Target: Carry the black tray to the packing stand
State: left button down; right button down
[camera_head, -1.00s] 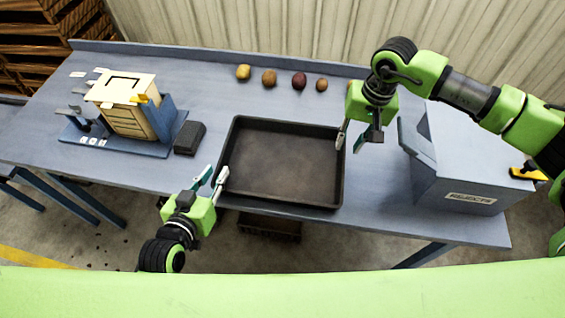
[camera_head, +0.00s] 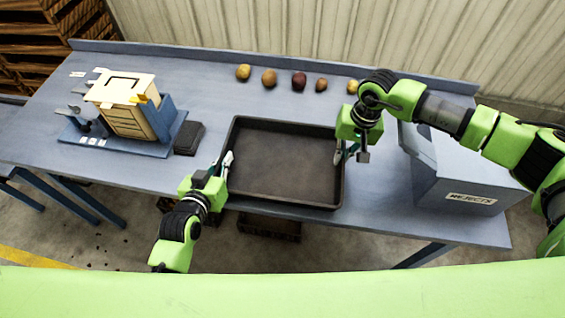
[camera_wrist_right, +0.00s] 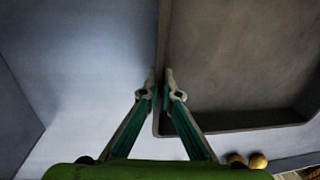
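The black tray (camera_head: 285,201) lies flat and empty on the table, near its front edge. My left gripper (camera_head: 226,161) is at the tray's left wall, its fingers close together on the rim. My right gripper (camera_head: 344,154) is at the tray's right wall. In the right wrist view its fingertips (camera_wrist_right: 161,86) are close together, one on each side of the tray wall (camera_wrist_right: 162,40). Both grippers look shut on the tray's walls, though the left contact is small and partly hidden. The packing stand cannot be made out for certain.
A grey bin labelled REJECTS (camera_head: 468,199) stands right of the tray. A wooden box device on a blue base (camera_head: 128,107) and a dark block (camera_head: 188,138) are to the left. Several potatoes (camera_head: 299,80) lie in a row behind the tray. The table (camera_head: 215,85) is bare between.

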pick_arm(q)
jog(key=shift+r, duration=0.15)
pick_arm(e)
jog(key=shift+r, duration=0.2)
